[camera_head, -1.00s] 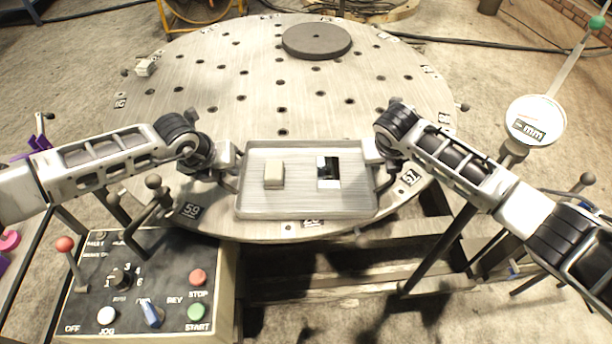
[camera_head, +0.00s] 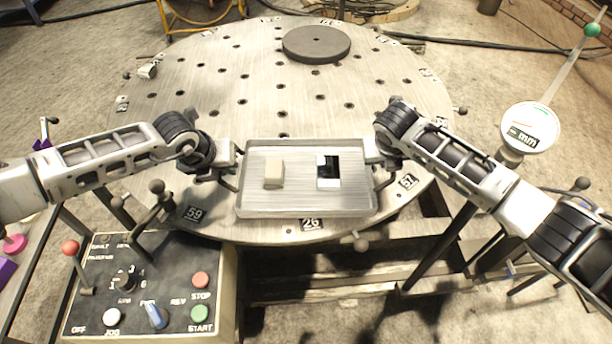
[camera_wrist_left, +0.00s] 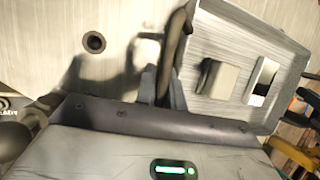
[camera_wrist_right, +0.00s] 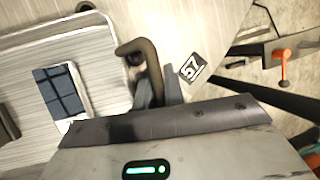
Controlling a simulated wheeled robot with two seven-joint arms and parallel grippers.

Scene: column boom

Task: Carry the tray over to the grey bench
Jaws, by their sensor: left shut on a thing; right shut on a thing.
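The tray (camera_head: 302,195) is a shallow grey metal rectangle with a raised rim and a dark handle at each short end. It appears level over the near part of the round table. A beige block (camera_head: 273,174) sits on its left half and a black-and-white piece (camera_head: 328,171) on its right half. My left gripper (camera_wrist_left: 163,88) is shut on the tray's left handle (camera_wrist_left: 176,45). My right gripper (camera_wrist_right: 158,88) is shut on the right handle (camera_wrist_right: 150,58). The gap beneath the tray is hard to judge. I cannot make out a grey bench.
The round perforated table (camera_head: 215,90) bears a dark disc (camera_head: 316,43) at the back and a small block (camera_head: 148,72) at left. A control box (camera_head: 150,285) stands near left. A dial gauge (camera_head: 531,128) on a post stands at right.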

